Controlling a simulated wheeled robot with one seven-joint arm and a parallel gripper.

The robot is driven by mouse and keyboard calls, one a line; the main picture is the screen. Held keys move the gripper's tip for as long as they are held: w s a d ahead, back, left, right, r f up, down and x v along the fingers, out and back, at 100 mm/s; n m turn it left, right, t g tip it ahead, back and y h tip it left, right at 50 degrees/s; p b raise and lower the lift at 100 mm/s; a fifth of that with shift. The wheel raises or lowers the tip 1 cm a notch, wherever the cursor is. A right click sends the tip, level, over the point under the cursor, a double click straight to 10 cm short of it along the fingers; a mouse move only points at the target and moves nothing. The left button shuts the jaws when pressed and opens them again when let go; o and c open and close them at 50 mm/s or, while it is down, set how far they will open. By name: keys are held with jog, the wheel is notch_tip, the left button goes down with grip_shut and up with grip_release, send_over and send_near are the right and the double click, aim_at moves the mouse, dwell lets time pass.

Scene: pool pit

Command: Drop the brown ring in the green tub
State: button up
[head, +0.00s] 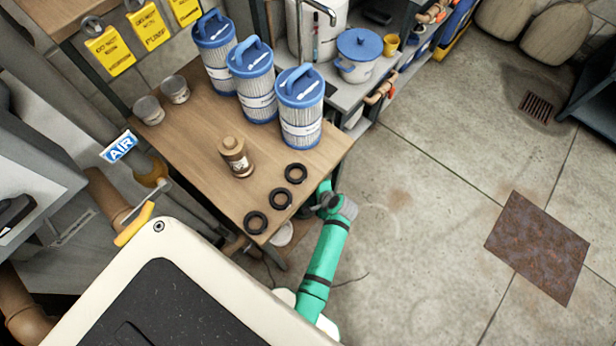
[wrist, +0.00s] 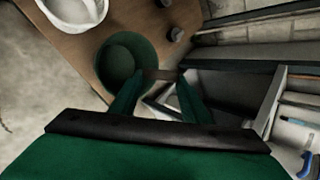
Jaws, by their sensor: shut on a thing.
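In the wrist view my gripper (wrist: 161,76) has its two green fingers closed on a thin brown piece (wrist: 160,74), seen edge-on, which looks like the brown ring. The round dark green tub (wrist: 107,72) stands on a brown wooden surface just left of the fingertips. The held piece is close to the tub's right edge in the picture; I cannot tell its height over it. In the head view my green arm reaches up to the table's front right corner, and the fingers and held piece are not clear. I cannot make out the green tub there.
A white bowl (wrist: 75,10) stands beyond the tub. Open floor lies to the right, with a rusty plate (head: 537,247).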

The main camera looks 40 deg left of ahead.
jog(key=shift+s+a+r+y, duration=0.2)
jog(key=shift+a+y, duration=0.1)
jog(key=shift+a, duration=0.2)
notch_tip(320, 180, down, 11)
dwell(0.6)
jog(key=shift+w+r, duration=0.1)
jog(key=o, duration=1.4)
jog(key=shift+c, duration=0.2)
jog(key=shift+r, duration=0.1)
jog(key=shift+r, duration=3.45)
